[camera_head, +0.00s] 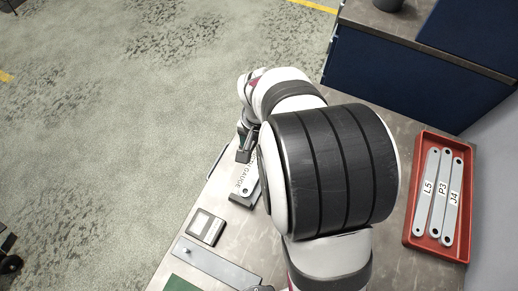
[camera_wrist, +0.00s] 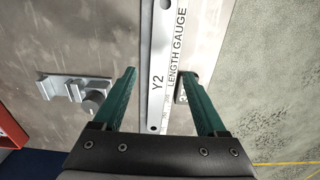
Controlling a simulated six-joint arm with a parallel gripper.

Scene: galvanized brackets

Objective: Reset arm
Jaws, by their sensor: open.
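My gripper (camera_wrist: 160,76) is open in the wrist view, its two green fingers apart with nothing held between them. A pale flat bracket marked Y2 (camera_wrist: 157,85) lies lengthwise between and beyond the fingers, a hole showing near its lower end. It lies along the lettering of the length gauge (camera_wrist: 178,55). In the head view the length gauge (camera_head: 240,187) is partly hidden behind my arm, and my gripper (camera_head: 243,155) is small beside it at the bench edge.
A red tray (camera_head: 409,228) at the right holds brackets L5, P3 and J4. A small grey device (camera_head: 205,228) and a grey metal plate (camera_head: 217,263) lie on the bench. A metal fixture (camera_wrist: 75,88) stands left of the fingers. A blue cabinet (camera_head: 400,80) stands behind.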

